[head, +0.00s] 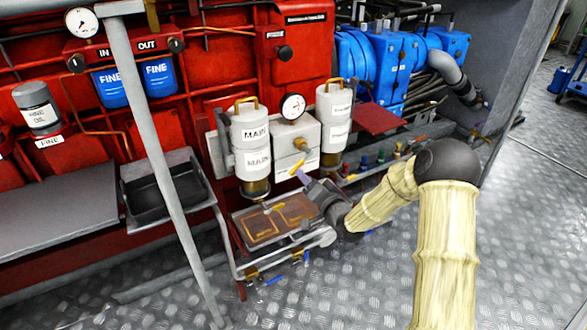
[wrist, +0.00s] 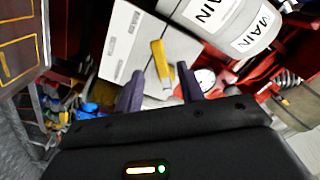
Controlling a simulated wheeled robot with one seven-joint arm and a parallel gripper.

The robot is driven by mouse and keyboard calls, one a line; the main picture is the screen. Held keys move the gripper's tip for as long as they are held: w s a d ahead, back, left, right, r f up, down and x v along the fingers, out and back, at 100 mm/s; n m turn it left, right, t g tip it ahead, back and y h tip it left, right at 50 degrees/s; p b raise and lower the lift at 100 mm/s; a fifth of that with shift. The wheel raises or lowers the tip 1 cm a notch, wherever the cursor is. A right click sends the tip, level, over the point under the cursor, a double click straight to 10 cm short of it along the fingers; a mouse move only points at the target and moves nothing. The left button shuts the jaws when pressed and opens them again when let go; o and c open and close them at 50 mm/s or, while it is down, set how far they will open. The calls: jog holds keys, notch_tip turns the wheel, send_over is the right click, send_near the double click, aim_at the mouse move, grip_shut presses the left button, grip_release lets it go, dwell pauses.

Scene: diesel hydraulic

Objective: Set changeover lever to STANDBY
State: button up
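The changeover lever (wrist: 161,62) is a yellow handle on a pale panel (wrist: 122,45) in the wrist view. In the head view the panel (head: 283,133) stands between a white canister marked MAIN (head: 250,140) and another white canister (head: 333,125), whose labels are too small to read surely. A yellow handle (head: 296,169) shows low on that panel. My gripper (wrist: 160,71) is open, with one dark finger on each side of the lever in the picture; I cannot tell whether either touches it. In the head view my gripper (head: 304,177) is at the panel's lower part.
A pressure gauge (head: 293,106) is above the panel. A drip tray with brown contents (head: 243,219) lies below my gripper, and a black tray (head: 160,195) is to the left. A grey post (head: 150,135) stands in front. Small coloured valves (head: 365,160) are at the right.

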jog(key=b+x, duration=0.2)
jog(key=x, duration=0.6)
jog(key=shift+a, duration=0.1)
jog(key=shift+w, duration=0.1)
grip_shut()
